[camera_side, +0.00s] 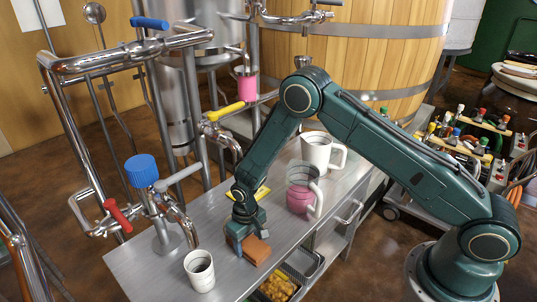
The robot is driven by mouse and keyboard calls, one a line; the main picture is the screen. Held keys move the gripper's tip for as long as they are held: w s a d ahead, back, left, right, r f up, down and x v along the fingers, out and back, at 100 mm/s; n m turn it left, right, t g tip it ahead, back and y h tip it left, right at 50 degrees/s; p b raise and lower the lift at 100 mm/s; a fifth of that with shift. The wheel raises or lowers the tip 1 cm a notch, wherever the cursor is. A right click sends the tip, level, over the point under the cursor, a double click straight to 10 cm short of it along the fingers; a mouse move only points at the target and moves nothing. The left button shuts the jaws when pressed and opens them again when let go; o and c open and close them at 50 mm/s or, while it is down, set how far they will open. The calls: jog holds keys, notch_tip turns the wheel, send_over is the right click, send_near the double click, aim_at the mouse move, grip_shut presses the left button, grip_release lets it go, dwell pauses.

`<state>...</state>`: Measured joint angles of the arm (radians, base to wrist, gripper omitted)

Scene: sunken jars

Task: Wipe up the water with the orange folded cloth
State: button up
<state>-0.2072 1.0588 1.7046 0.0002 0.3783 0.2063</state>
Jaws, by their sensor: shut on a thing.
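The orange folded cloth (257,250) is at the front part of the grey metal bench top (150,268). My gripper (246,238) points down and is shut on the cloth, low over the bench. I cannot tell whether the cloth touches the bench top. I cannot make out the water; the shiny metal surface and my arm make it hard to see.
A white cup (199,270) stands left of the cloth. A pink-bottomed jug (303,190) and a white mug (321,152) stand behind to the right. A yellow item (263,192) lies behind my gripper. Pipes with taps (172,210) line the left side.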

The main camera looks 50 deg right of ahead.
aim_at(240, 260)
jog(key=shift+a, duration=0.25)
jog(key=shift+s+a+f, duration=0.1)
jog(key=shift+s+a, duration=0.1)
jog(key=shift+a, duration=0.5)
jog(key=shift+s+a+f, duration=0.1)
jog(key=shift+s+a, duration=0.05)
jog(key=shift+a, duration=0.55)
jog(key=shift+s+a+f, duration=0.1)
jog(key=shift+s+a, duration=0.1)
jog(key=shift+a, duration=0.5)
jog(key=shift+d, duration=0.1)
jog(key=shift+w+d+r, duration=0.1)
jog(key=shift+w+d, duration=0.05)
jog(key=shift+d, duration=0.85)
jog(key=shift+w+d, duration=0.15)
jog(key=shift+d, duration=0.85)
jog(key=shift+w+d, duration=0.1)
jog(key=shift+d, duration=0.1)
jog(key=shift+d+r, duration=0.1)
jog(key=shift+w+d+r, duration=0.1)
jog(key=shift+w+d, duration=0.15)
jog(key=shift+d, duration=0.7)
jog(key=shift+w+d+r, duration=0.1)
jog(key=shift+w+d, duration=0.15)
jog(key=shift+d, duration=0.7)
jog(key=shift+d, duration=0.2)
